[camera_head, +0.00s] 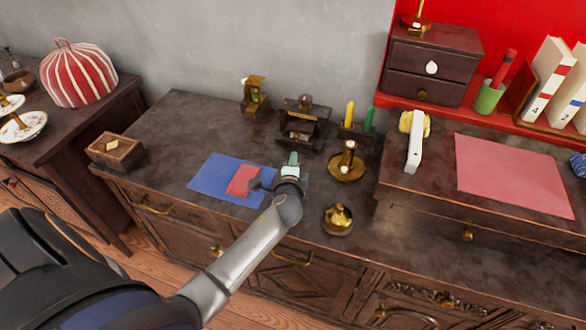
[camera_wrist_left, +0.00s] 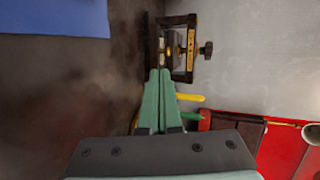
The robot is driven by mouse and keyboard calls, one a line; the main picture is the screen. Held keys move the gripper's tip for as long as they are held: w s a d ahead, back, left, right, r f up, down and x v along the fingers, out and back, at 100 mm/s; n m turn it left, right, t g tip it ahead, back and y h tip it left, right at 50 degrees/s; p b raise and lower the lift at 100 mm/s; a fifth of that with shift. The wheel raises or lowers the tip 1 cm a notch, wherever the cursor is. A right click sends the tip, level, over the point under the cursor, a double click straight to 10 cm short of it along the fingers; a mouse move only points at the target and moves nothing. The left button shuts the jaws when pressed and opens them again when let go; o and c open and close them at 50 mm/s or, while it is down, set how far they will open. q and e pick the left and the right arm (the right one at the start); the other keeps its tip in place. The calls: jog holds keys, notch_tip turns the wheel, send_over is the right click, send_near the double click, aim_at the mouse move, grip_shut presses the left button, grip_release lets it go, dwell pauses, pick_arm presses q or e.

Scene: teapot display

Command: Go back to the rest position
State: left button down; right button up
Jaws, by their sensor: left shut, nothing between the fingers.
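My left arm reaches in from the lower left over the dark cabinet top (camera_head: 160,120) in the head view. My left gripper (camera_head: 292,158) has pale green fingers, pressed together and empty, above the cabinet top to the right of a blue sheet (camera_head: 212,178). A red piece (camera_head: 242,180) lies on that sheet, close to my wrist. In the left wrist view the shut fingers (camera_wrist_left: 160,78) point toward a small dark press-like stand (camera_wrist_left: 178,48). Part of the blue sheet (camera_wrist_left: 55,18) shows there too. My right gripper is not in view.
Near my left gripper stand a brass candle holder (camera_head: 347,165), a brass pot (camera_head: 338,219), the dark stand (camera_head: 303,122) and yellow and green sticks (camera_head: 349,114). A wooden box (camera_head: 116,150) stands at the left. A raised desk with a pink sheet (camera_head: 508,172) is at the right.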

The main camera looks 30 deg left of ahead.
pick_arm(q)
jog(key=v, duration=0.5)
jog(key=shift+d, duration=0.1)
jog(key=shift+s+f+n, duration=0.15)
jog(key=shift+s+n, duration=0.15)
jog(key=shift+s, duration=0.1)
jog(key=s+n+g, duration=0.1)
jog(key=s, duration=0.1)
jog(key=s+f+n, duration=0.1)
jog(key=s+n+g, duration=0.1)
jog(key=s, duration=0.1)
jog(key=shift+s+a+f+n+g, duration=0.2)
jog(key=shift+s+f+n+g, duration=0.1)
jog(key=shift+f, duration=0.1)
jog(key=s+d+n+g+h+p, duration=0.1)
jog(key=s+d+n+g+h, duration=0.3)
jog(key=s, duration=0.6)
jog(key=s+d+n+g+h, duration=0.25)
jog(key=s+d, duration=0.35)
jog(key=s, duration=0.4)
jog(key=w+d+f+t+h+p, duration=0.2)
jog(key=w+d+f+t+p, duration=0.2)
jog(key=p, duration=0.3)
jog(key=shift+t+h, duration=0.35)
jog(key=shift+t, duration=0.4)
